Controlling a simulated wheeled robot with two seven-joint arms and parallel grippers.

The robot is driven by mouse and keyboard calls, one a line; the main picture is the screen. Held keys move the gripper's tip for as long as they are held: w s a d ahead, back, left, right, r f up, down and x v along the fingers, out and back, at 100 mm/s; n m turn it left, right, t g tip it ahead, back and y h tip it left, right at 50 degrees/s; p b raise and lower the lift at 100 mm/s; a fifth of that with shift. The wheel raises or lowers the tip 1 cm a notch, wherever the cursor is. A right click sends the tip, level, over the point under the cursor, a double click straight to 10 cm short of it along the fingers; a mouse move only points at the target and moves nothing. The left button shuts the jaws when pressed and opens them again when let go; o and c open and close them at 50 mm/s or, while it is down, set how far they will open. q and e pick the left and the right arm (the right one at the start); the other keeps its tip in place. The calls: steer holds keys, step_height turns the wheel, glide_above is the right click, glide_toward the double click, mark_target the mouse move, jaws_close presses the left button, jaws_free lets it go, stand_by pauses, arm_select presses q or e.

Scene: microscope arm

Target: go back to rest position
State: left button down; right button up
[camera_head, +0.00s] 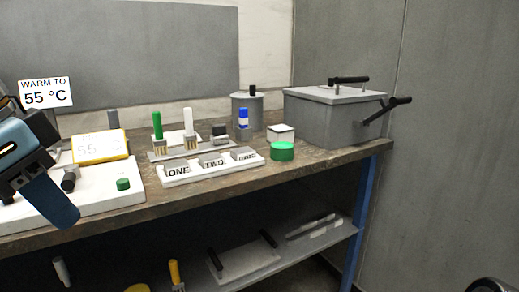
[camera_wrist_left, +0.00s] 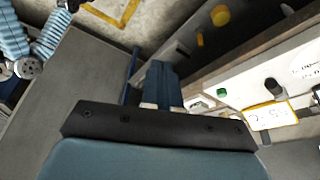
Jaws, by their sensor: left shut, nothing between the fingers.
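My left gripper (camera_head: 62,212) hangs at the left of the head view, in front of the bench, with its blue fingers pointing down. In the left wrist view its fingers (camera_wrist_left: 160,72) are together, with nothing held between them. It is apart from the white device (camera_head: 105,200) with the yellow-framed display (camera_head: 100,147), which shows behind it in the head view. My right gripper cannot be made out in either view.
A lower shelf (camera_head: 300,250) holds several items.

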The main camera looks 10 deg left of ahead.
arm_select(q)
steer(key=w+d+f+g, duration=0.1)
steer(key=w+d+f, duration=0.2)
steer(key=w+f, duration=0.45)
steer(key=w+d+f, duration=0.2)
steer(key=w+f, duration=0.3)
steer(key=w, duration=0.5)
steer(key=w+d+f+h, duration=0.1)
steer(key=w+d+f, duration=0.25)
steer(key=f, duration=0.55)
steer(key=w+d+f+h, duration=0.1)
steer(key=w+d+f, duration=0.1)
steer(key=w+f, duration=0.5)
step_height(320, 180, down, 16)
steer(key=s+d+n+g, duration=0.1)
steer(key=s+d+n, duration=0.1)
steer(key=d, duration=0.1)
steer(key=s+d+f+n, duration=0.2)
steer(key=s+f, duration=0.7)
steer(key=f, duration=0.3)
steer(key=s+d+f+n+g, duration=0.1)
steer(key=s+d+f, duration=0.1)
steer(key=s+f, duration=0.7)
step_height(320, 180, down, 4)
steer(key=shift+d+r+n+h, duration=0.1)
steer(key=shift+d+n+h, duration=0.1)
steer(key=shift+n+h, duration=0.2)
